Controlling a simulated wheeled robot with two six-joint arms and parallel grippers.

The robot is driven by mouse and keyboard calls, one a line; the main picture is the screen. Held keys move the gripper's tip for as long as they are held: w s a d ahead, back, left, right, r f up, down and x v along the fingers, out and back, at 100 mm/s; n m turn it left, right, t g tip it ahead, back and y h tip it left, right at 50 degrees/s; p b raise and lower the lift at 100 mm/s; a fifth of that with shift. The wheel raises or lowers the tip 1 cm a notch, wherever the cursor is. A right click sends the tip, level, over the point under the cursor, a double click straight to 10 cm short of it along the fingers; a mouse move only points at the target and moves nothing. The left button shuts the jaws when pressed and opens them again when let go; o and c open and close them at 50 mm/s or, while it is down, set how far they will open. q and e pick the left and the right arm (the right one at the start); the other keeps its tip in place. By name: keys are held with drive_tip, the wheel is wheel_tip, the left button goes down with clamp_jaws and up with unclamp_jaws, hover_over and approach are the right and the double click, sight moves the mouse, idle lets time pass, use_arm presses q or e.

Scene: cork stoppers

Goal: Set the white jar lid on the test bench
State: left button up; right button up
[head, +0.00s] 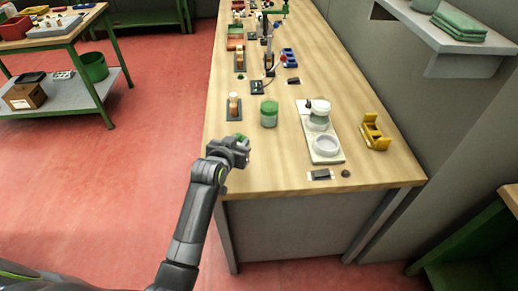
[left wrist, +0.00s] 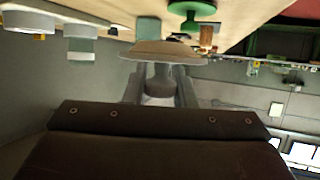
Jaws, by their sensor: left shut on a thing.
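My left gripper (head: 240,152) is over the near left edge of the wooden bench (head: 285,175). In the left wrist view its fingers (left wrist: 160,92) are shut on the knob of a round, flat lid-like disc (left wrist: 165,48). The disc looks tan to grey in this light; I cannot tell that it is white. In the head view the gripper mostly hides it. A white jar (head: 318,121) stands on a pale board (head: 325,158) right of the gripper, behind a white ring-shaped dish (head: 326,145). My right gripper is not in view.
A green jar (head: 269,114) stands just beyond the gripper, and a small green thing (head: 239,138) lies close by it. A yellow holder (head: 375,133) is at the right edge. A small dark pad (head: 320,174) lies in front. Bench space between gripper and board is clear.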

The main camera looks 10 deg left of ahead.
use_arm(q)
drive_tip(key=f, duration=0.2)
drive_tip(key=shift+w+f, duration=0.2)
drive_tip(key=shift+f, duration=0.2)
drive_tip(key=shift+s+f, duration=0.1)
drive_tip(key=shift+f, duration=1.9)
drive_tip(key=shift+f, duration=0.15)
drive_tip(key=o, duration=1)
drive_tip(key=shift+c, duration=0.2)
drive_tip(key=shift+s+r, duration=0.1)
drive_tip(key=shift+r, duration=0.1)
drive_tip(key=v, duration=1.1)
drive_tip(key=shift+s+r+b, duration=0.2)
drive_tip(key=shift+s+b, duration=0.1)
drive_tip(key=shift+s, duration=0.05)
